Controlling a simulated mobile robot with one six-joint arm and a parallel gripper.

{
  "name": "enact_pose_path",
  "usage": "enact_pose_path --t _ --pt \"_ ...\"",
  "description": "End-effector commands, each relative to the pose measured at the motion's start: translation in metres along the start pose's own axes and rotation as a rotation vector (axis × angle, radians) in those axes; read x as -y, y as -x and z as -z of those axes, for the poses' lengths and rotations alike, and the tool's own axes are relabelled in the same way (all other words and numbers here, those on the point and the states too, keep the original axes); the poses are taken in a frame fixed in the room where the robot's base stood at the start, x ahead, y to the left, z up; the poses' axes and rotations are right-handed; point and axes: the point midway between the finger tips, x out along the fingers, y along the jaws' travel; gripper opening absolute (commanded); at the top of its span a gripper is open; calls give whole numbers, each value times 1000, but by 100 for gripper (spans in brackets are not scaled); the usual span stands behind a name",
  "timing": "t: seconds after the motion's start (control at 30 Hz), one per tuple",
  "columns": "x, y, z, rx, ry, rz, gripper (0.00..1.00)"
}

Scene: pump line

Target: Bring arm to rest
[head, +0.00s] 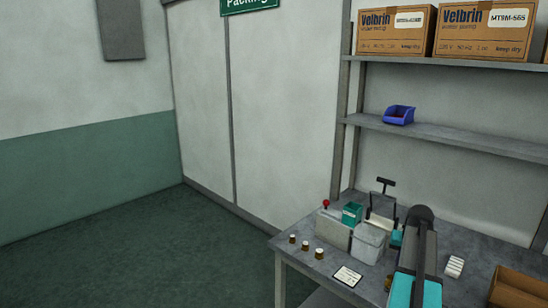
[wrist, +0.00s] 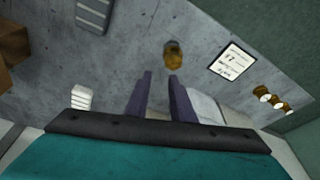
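My gripper (wrist: 161,76) shows in the wrist view as two dark fingers with a clear gap between them. It is open and nothing is held in it. An amber bottle (wrist: 173,52) stands on the grey bench just beyond the fingertips, apart from them as far as I can tell. In the head view my teal and dark arm reaches over the bench at the right, and the fingers cannot be made out there. The amber bottle (head: 388,283) shows partly beside the arm.
Several objects crowd the bench (head: 300,262): white-capped bottles (head: 305,246), a printed card (head: 348,275), a grey bin (head: 368,242), a teal box (head: 351,213), a black-handled press (head: 384,200), a white block (head: 453,266) and a cardboard box (head: 515,288). A shelf (head: 440,132) runs above. Floor at left is clear.

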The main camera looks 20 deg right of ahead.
Motion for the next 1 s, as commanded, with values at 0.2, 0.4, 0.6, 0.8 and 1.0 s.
enact_pose_path --t 0.2,0.4,0.6,0.8,1.0 --pt "81 -30 -33 36 101 27 22" --pt "147 -54 -68 68 191 47 22" --pt "208 -73 -110 98 282 65 22" --pt "263 -89 -158 130 375 79 22" --pt "311 -102 -211 158 467 91 22"
